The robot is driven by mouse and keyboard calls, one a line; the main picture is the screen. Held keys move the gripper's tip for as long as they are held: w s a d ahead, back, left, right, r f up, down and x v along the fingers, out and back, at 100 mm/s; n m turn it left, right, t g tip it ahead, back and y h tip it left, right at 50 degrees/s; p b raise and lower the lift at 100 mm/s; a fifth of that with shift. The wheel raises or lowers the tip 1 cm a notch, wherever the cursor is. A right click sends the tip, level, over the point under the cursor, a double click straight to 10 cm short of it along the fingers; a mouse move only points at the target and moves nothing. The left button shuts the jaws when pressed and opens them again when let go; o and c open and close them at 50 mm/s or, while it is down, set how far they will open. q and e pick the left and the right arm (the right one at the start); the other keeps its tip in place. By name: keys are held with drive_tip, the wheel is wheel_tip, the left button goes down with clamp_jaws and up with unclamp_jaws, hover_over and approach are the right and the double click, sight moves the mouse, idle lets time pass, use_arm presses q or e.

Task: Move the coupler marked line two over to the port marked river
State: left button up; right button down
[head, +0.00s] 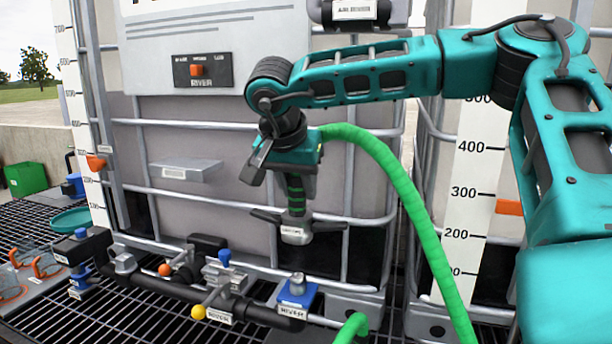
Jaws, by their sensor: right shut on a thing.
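My right gripper (288,172) is shut on a coupler (295,205) with a green ridged body, dark side handles and a grey lower collar. The small label on the collar is too blurred to read for certain. A green hose (392,170) curves from behind the gripper down to the right. The coupler hangs roughly upright, above and apart from a blue port block (297,293) with a short silver stub on top. My left gripper is out of view.
A black pipe manifold (165,290) runs along the grating, with a yellow-knobbed valve handle (198,312) and a blue-topped fitting (225,258) left of the port. The caged tank (230,150) stands close behind. Another green hose piece (352,326) lies at the bottom, right of the port.

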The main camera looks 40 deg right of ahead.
drive_tip(key=shift+w+d, duration=0.25)
drive_tip(key=shift+a+f+b, duration=0.1)
drive_tip(key=shift+f+b, duration=0.2)
drive_tip(key=shift+f, duration=0.15)
drive_tip(key=shift+f+b, duration=0.5)
drive_tip(key=shift+f, duration=0.35)
drive_tip(key=shift+f+b, duration=2.5)
drive_tip(key=shift+f, duration=0.7)
drive_tip(key=shift+f+b, duration=0.7)
drive_tip(key=shift+f, duration=0.15)
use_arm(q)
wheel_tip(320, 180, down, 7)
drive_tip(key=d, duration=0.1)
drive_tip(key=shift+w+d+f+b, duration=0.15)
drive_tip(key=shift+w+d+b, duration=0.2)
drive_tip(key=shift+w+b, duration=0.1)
use_arm(e)
drive_tip(key=shift+f, duration=0.6)
drive_tip(key=c, duration=0.7)
unclamp_jaws()
